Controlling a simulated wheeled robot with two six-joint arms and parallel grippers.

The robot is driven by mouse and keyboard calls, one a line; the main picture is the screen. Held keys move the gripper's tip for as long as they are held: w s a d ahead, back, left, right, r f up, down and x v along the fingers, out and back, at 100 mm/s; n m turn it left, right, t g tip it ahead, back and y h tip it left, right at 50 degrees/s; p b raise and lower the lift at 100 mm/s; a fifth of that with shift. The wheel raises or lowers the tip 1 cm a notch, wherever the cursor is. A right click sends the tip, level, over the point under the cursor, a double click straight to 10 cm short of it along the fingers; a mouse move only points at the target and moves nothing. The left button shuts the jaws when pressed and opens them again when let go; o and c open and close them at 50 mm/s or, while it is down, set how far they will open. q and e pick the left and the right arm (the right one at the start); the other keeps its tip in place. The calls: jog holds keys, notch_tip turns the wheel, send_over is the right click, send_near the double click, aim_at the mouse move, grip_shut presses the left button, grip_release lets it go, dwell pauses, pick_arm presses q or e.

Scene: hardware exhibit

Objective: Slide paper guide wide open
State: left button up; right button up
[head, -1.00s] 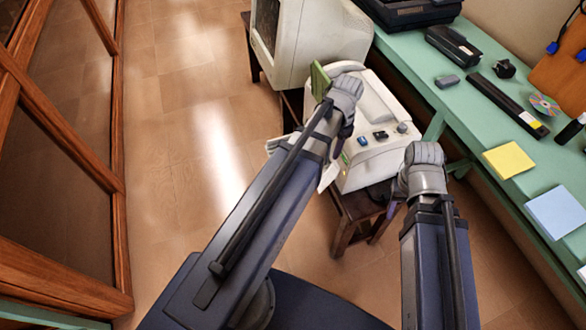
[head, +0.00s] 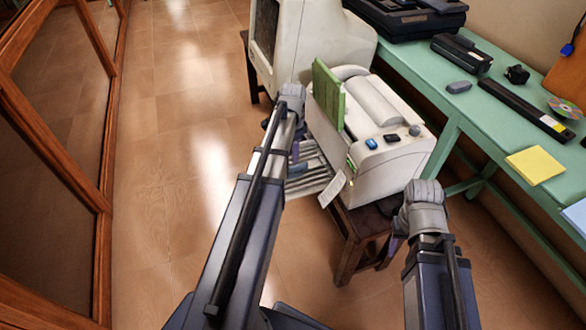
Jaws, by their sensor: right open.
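A cream printer (head: 385,157) stands on a dark wooden stool. A flat green upright panel (head: 328,95), perhaps the paper guide, stands at its left side, near the top. I cannot tell how far any guide is slid. A pale slatted tray (head: 314,172) juts from the printer's left side, with a small white tag-like piece (head: 332,189) beside it. My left gripper (head: 295,150) is left of the green panel, over the tray area; its fingers are mostly hidden behind my wrist. My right gripper (head: 397,228) is open in front of the printer's right side, apart from it.
A cream monitor (head: 318,38) stands just behind the printer. A green table (head: 470,100) along the right holds a black device, a long dark bar, a disc and a yellow note pad. The floor (head: 185,130) to the left is clear, up to a wood-framed glass partition (head: 60,140).

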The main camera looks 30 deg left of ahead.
aim_at(293, 167)
pick_arm(q)
notch_tip(293, 167, down, 7)
jog(key=b, duration=0.7)
jog(key=shift+f, duration=0.2)
jog(key=shift+c, duration=0.3)
grip_shut()
dwell(0.7)
